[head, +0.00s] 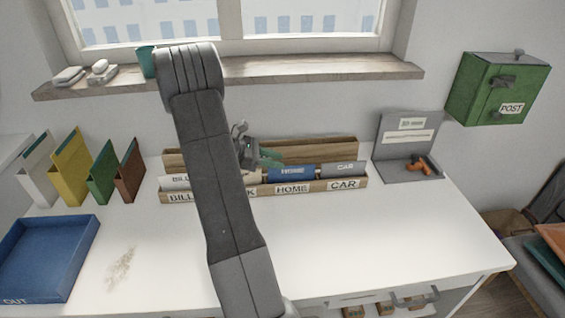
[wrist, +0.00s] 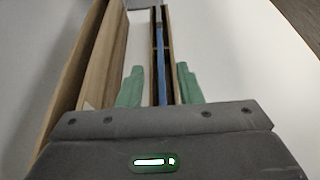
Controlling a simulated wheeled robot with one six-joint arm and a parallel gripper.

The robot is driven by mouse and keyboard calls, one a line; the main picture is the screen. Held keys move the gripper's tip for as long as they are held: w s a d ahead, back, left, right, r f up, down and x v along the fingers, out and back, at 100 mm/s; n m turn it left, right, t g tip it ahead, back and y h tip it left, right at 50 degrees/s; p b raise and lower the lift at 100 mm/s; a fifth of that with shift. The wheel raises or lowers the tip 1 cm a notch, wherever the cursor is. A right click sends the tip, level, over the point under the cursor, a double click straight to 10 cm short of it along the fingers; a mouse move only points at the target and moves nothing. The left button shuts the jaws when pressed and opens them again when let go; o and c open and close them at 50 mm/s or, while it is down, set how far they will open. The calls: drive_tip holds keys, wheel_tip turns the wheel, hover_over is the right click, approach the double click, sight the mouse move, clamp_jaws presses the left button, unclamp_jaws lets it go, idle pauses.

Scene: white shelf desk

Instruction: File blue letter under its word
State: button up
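The blue letter (head: 291,173) stands in the wooden sorter (head: 316,189), behind the front label reading HOME. White print on the letter is too small to read. In the wrist view the blue letter (wrist: 161,75) shows as a thin edge inside the narrow slot row. My gripper (head: 268,157) is over the sorter, its green fingers just left of and above the letter. In the wrist view my gripper (wrist: 158,85) is open, one finger on each side of the slot row, with nothing held between them. My arm hides part of the sorter's left half.
Other sorter labels read BILL and CAR (head: 343,184); a grey card stands behind CAR. Coloured folders (head: 75,165) and a blue OUT tray (head: 45,258) are at left. A grey stand (head: 404,150) and green POST box (head: 497,90) are at right.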

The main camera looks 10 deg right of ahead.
drive_tip(key=v, duration=1)
drive_tip(key=shift+a, duration=0.3)
drive_tip(key=x, duration=1.3)
drive_tip(key=shift+d, duration=0.2)
drive_tip(key=shift+d+r+p, duration=0.25)
drive_tip(key=shift+r+p, duration=0.05)
drive_tip(key=shift+p, duration=0.15)
drive_tip(key=shift+a+r, duration=0.1)
drive_tip(key=shift+r, duration=0.4)
drive_tip(key=shift+f, duration=0.1)
